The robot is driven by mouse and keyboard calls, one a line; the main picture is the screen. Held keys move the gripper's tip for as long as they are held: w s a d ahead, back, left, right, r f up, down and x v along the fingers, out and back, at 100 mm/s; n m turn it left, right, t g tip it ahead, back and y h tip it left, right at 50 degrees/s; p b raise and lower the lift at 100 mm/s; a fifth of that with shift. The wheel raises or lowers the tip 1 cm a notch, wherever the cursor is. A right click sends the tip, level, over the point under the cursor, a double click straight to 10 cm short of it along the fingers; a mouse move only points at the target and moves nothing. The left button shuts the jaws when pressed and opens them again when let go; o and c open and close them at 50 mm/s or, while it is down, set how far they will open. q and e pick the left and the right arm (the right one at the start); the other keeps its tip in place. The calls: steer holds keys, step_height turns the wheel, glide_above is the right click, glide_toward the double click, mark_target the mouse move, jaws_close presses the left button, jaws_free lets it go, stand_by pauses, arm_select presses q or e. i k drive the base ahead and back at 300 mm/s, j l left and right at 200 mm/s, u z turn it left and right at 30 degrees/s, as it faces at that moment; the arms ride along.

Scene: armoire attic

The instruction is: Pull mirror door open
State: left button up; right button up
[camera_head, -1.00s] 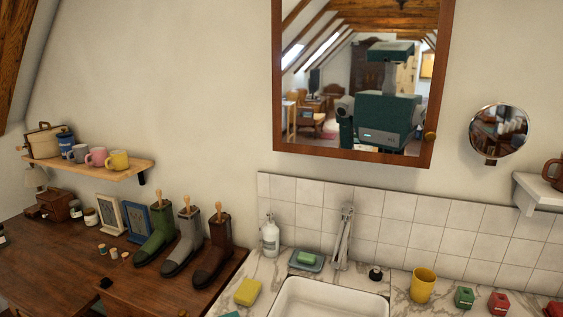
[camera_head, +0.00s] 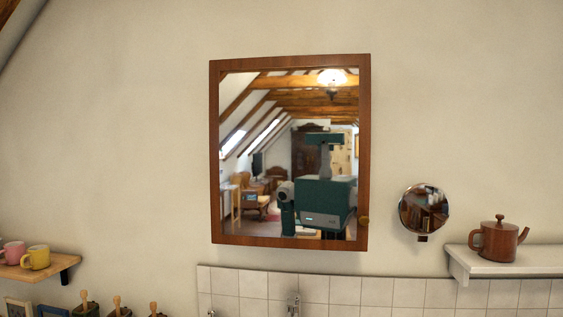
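The mirror door (camera_head: 290,246) hangs on the wall a little above the middle of the view. It has a brown wooden frame around a mirror pane and looks shut. The pane reflects my own green body and the attic room behind me. Neither of my grippers shows directly in the head view.
A round shaving mirror (camera_head: 424,209) is on the wall right of the door. A white shelf (camera_head: 510,262) with a brown teapot (camera_head: 499,241) is farther right. A wooden shelf (camera_head: 40,271) with mugs is at lower left. White tiles (camera_head: 345,291) run below.

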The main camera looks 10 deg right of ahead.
mark_target(290, 136)
steer(key=i+j, duration=0.2)
steer(key=i+j+z, duration=0.1)
steer(key=z, duration=0.3)
steer(key=i+j+z, duration=0.1)
steer(key=z, duration=0.3)
steer(key=j+z, duration=0.2)
steer(key=z, duration=0.2)
